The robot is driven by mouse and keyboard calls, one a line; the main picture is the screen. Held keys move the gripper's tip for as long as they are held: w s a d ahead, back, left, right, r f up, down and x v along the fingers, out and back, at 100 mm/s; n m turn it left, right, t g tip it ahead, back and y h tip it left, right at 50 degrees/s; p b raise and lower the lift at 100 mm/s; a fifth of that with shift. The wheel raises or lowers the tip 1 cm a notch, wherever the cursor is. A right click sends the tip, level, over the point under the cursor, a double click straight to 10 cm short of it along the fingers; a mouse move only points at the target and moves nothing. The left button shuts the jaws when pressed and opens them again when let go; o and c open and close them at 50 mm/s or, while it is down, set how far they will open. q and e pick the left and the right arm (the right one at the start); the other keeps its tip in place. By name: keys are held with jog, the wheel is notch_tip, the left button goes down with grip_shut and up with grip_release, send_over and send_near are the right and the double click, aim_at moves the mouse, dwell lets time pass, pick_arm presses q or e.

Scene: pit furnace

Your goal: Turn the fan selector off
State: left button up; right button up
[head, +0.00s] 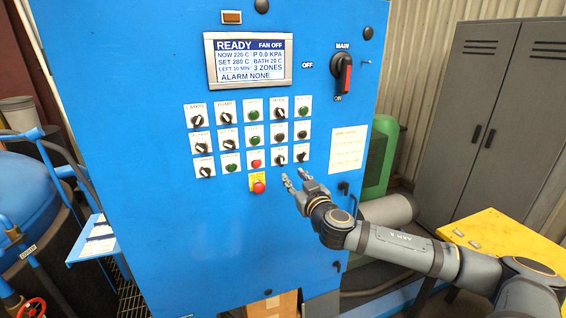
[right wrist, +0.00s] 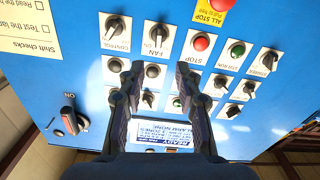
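The fan selector (head: 280,160) is a black rotary knob on a white plate in the bottom row of the blue cabinet's controls. In the right wrist view, upside down, the fan selector (right wrist: 157,37) carries the words FAN and ON; its handle looks near vertical there. The display (head: 248,59) reads READY and FAN OFF. My right gripper (head: 294,175) is open and empty, just below the selector in the head view. In the wrist view, its two fingertips (right wrist: 158,72) are apart, touching no knob that I can make out. My left gripper is out of view.
A CONTROL knob (right wrist: 114,30) and a red STOP button (right wrist: 200,43) flank the selector. A red ALL STOP button (head: 258,187) sits below, near my right gripper. The main switch (head: 343,73) is at upper right. A yellow table (head: 500,240) stands at right.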

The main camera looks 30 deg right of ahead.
aim_at(282, 162)
jog(key=x, duration=0.9)
jog(key=shift+w+d, duration=0.25)
jog(key=shift+w, duration=0.1)
jog(key=shift+w+f, duration=0.15)
jog(key=shift+w, duration=0.4)
jog(key=shift+d, duration=0.1)
jog(key=shift+s, duration=0.1)
jog(key=shift+c, duration=0.4)
